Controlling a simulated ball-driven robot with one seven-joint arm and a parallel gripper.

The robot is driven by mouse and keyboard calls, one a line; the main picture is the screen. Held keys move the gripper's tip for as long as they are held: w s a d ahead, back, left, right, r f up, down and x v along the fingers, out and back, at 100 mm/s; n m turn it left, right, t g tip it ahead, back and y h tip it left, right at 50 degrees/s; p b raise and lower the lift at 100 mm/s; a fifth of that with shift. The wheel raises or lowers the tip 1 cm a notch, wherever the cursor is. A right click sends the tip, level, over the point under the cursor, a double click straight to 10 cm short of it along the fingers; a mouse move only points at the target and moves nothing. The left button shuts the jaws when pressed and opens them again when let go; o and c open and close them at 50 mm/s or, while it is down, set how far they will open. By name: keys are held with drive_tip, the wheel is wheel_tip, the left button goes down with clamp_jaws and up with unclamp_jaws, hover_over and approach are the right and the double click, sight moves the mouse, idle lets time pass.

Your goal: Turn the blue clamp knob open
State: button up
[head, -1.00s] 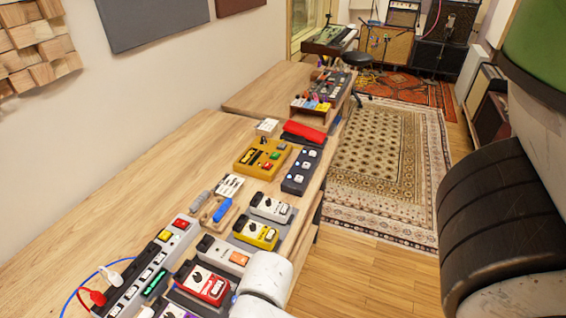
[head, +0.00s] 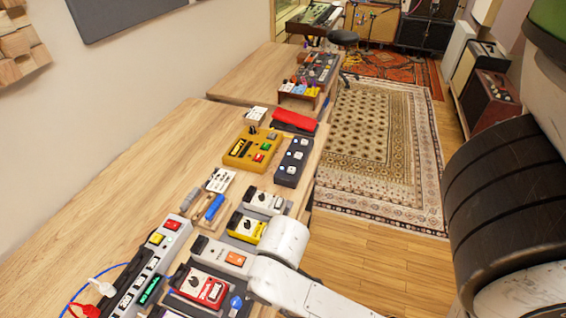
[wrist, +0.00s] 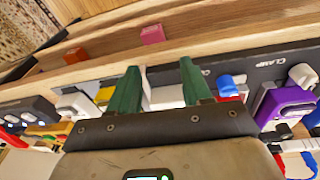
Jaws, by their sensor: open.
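The blue clamp knob (wrist: 227,83) sits on a dark bar marked CLAMP (wrist: 265,66), right of my gripper in the wrist view. In the head view a small blue knob (head: 236,302) shows beside the red pedal, near the bottom edge. My gripper (wrist: 160,66) is open, its two green fingers apart with nothing held between them. The knob lies outside the fingers, just right of the right one, and I cannot tell the gap in depth. In the head view my gripper cannot be made out; my white arm link reaches over the table edge.
A red pedal (head: 209,287), a yellow pedal (head: 246,228) and a white one with an orange switch (head: 224,256) crowd the board. A purple pedal (wrist: 285,103) and a second, whitish knob (wrist: 302,76) stand right of the blue knob. The wooden table (head: 120,185) is bare at left.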

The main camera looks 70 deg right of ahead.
drive_tip(key=w+d+r+m+h, duration=0.1)
drive_tip(key=d+r+m, duration=0.2)
drive_tip(key=d, duration=0.4)
drive_tip(key=w+d+r+m+h+p, duration=0.1)
drive_tip(key=w+d+r+m+h, duration=0.1)
drive_tip(key=d+r, duration=0.3)
drive_tip(key=w+d+r+m+h+p, duration=0.1)
drive_tip(key=w+d+r+m, duration=0.1)
drive_tip(key=d, duration=0.9)
drive_tip(key=shift+w+r+m+h, duration=0.25)
drive_tip(key=shift+r+m+h, duration=0.15)
drive_tip(key=shift+r+m, duration=0.75)
drive_tip(key=shift+r+n, duration=0.2)
drive_tip(key=shift+n, duration=0.15)
drive_tip(key=s+a+f+n+y, duration=0.2)
drive_tip(key=a+f+n, duration=0.1)
drive_tip(key=a, duration=0.6)
drive_tip(key=s+a+f+n+y+b, duration=0.1)
drive_tip(key=s+a+f+n+y, duration=0.1)
drive_tip(key=a+f, duration=0.4)
drive_tip(key=s+a+f+n+y+b, duration=0.1)
drive_tip(key=s+a+f+n, duration=0.2)
drive_tip(key=a, duration=0.9)
wheel_tip(320, 180, down, 2)
drive_tip(key=shift+s+n+y, duration=0.4)
drive_tip(key=shift+n, duration=0.3)
